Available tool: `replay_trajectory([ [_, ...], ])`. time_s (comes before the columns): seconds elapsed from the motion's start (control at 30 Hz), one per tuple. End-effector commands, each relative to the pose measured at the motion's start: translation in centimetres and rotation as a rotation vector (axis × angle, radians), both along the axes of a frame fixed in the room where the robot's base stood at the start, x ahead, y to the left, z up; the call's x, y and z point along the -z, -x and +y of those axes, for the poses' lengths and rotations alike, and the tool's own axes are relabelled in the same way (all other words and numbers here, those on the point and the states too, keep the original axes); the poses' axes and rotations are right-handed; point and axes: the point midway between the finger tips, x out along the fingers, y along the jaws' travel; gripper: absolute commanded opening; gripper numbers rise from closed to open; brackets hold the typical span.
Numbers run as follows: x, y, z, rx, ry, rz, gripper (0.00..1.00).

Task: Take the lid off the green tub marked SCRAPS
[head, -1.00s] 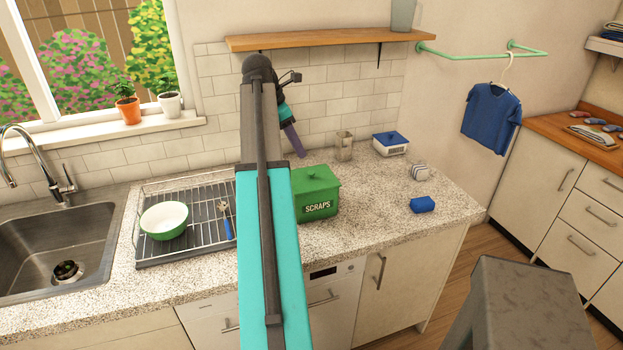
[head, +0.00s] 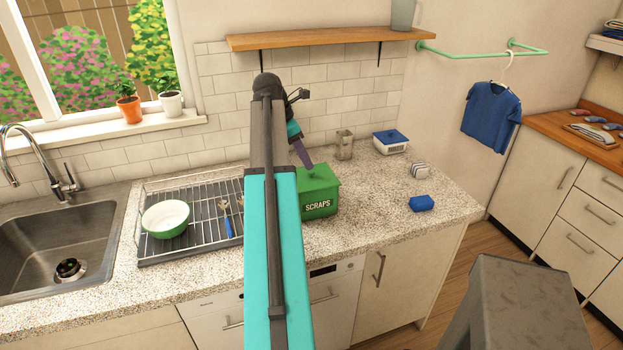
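The green tub marked SCRAPS (head: 317,206) stands on the speckled counter, partly hidden at its left by my arm. Its green lid (head: 322,180) sits on top, with a small knob near the middle. My gripper (head: 311,168) points down from behind my arm, its purple-grey finger end at or just above the knob. I cannot tell whether it touches the knob, or whether the fingers are open or shut.
Left of my arm are a dish rack (head: 188,250) with a green-and-white bowl (head: 166,218) and utensils, and the sink (head: 52,240). Right of the tub are a glass (head: 345,143), a blue-lidded container (head: 391,141) and a blue block (head: 422,203). A wooden shelf (head: 330,38) hangs above.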

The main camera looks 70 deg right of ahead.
Motion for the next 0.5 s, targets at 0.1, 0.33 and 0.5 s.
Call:
replay_trajectory([
  [0.1, 0.6, 0.3, -0.1, 0.001, -0.003, 0.001, 0.38],
  [0.33, 2.4, 1.0, -0.6, 0.001, -0.002, 0.0, 0.38],
  [0.5, 3.8, 1.4, -1.0, 0.001, -0.001, 0.001, 0.38],
])
